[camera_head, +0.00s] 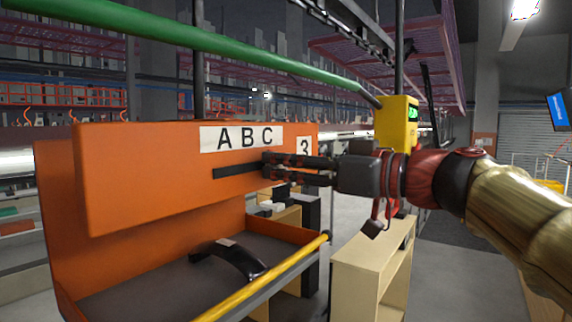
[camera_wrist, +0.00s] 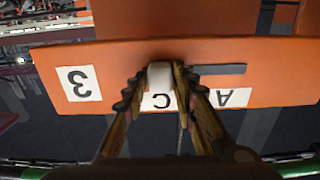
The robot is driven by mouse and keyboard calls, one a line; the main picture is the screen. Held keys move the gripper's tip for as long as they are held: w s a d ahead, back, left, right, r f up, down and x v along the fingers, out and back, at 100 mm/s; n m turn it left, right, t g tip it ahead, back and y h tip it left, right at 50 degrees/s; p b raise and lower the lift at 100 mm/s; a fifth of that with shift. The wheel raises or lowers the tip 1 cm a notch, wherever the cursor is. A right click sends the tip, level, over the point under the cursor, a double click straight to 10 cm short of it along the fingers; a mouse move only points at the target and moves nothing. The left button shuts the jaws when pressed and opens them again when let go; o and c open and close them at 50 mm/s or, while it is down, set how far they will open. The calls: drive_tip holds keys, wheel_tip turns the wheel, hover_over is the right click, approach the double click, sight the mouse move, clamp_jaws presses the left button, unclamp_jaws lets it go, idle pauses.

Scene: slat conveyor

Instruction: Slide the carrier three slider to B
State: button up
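The orange carrier three (camera_head: 150,170) carries a white label with A, B and C (camera_head: 241,137) and a "3" plate (camera_head: 304,146). A dark horizontal slot (camera_head: 235,171) runs below the letters; its stretch under A and B is bare. In the wrist view, turned upside down, the pale slider knob (camera_wrist: 160,76) sits at the C end of the slot (camera_wrist: 218,69). My gripper (camera_head: 268,166) reaches in from the right, and its fingertips (camera_wrist: 161,78) lie against both sides of the knob. The fingers hide the B in the wrist view and the knob in the head view.
The carrier's tray below holds a black curved object (camera_head: 230,258) and has a yellow front bar (camera_head: 265,277). A green rail (camera_head: 220,43) runs above. A yellow box (camera_head: 396,122) hangs behind my wrist. A wooden shelf unit (camera_head: 370,270) stands below my gripper.

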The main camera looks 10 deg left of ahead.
sight(248, 166)
drive_tip(key=c, duration=0.6)
clamp_jaws()
drive_tip(key=s+b, duration=0.1)
drive_tip(key=s+a+b, duration=0.1)
drive_tip(key=s, duration=0.1)
drive_tip(key=s+a+b, duration=0.1)
drive_tip(key=shift+s+b, duration=0.35)
drive_tip(key=shift+b, duration=0.05)
drive_tip(key=o, duration=1)
unclamp_jaws()
drive_tip(key=shift+o, duration=0.2)
drive_tip(key=shift+d, duration=0.15)
drive_tip(key=v, duration=1.1)
drive_tip(key=shift+s+d, duration=0.2)
drive_tip(key=shift+d, duration=0.15)
